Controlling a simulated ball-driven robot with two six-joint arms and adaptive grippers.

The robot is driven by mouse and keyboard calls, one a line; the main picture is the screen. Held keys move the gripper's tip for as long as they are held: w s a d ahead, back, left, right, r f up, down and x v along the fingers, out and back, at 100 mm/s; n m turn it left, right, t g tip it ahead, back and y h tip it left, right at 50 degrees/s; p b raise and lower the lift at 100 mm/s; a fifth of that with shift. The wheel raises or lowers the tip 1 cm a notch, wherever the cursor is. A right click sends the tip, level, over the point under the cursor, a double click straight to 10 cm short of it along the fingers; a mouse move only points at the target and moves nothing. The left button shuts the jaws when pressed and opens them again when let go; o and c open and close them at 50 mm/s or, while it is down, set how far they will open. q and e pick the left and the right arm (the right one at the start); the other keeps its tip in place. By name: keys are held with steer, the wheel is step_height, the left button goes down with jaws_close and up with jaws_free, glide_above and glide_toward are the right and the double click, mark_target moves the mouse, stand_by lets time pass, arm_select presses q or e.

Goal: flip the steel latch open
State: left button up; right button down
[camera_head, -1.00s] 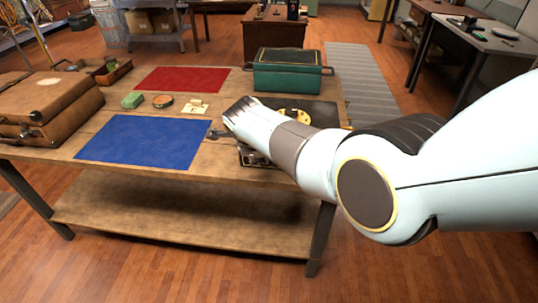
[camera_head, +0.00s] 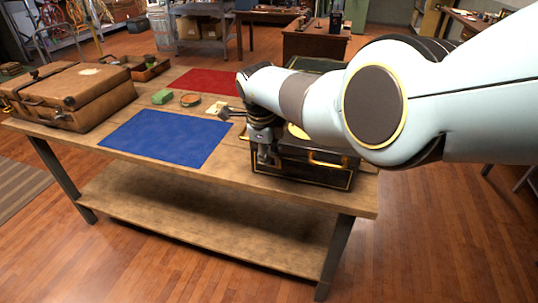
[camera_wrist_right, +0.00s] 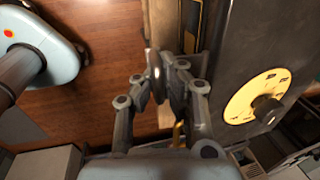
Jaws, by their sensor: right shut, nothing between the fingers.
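A black box (camera_head: 318,173) with gold trim and a gold front handle (camera_head: 329,160) stands at the table's front right. Its yellow dial (camera_wrist_right: 246,98) shows at the right of the wrist view. My right gripper (camera_head: 265,156) points down by the left part of the box's front in the head view. I cannot make out the steel latch; the gripper and arm cover part of the box. Contact with the box is unclear. My left gripper is not in view.
The wooden table (camera_head: 185,168) also holds a brown suitcase (camera_head: 80,92), a blue mat (camera_head: 168,136), a red mat (camera_head: 208,80), a green block (camera_head: 163,97) and a round tin (camera_head: 190,100). A green box (camera_head: 312,64) behind is mostly hidden by my arm.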

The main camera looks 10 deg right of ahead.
steer(key=c, duration=2)
jaws_free()
steer(key=shift+s+a+f, duration=0.1)
steer(key=shift+c, duration=0.2)
steer(key=o, duration=0.6)
steer(key=shift+o, duration=0.2)
steer(key=shift+r, duration=0.2)
steer(key=d+v, duration=0.1)
steer(key=v, duration=0.6)
steer(key=shift+a, duration=0.5)
steer(key=shift+r, duration=0.1)
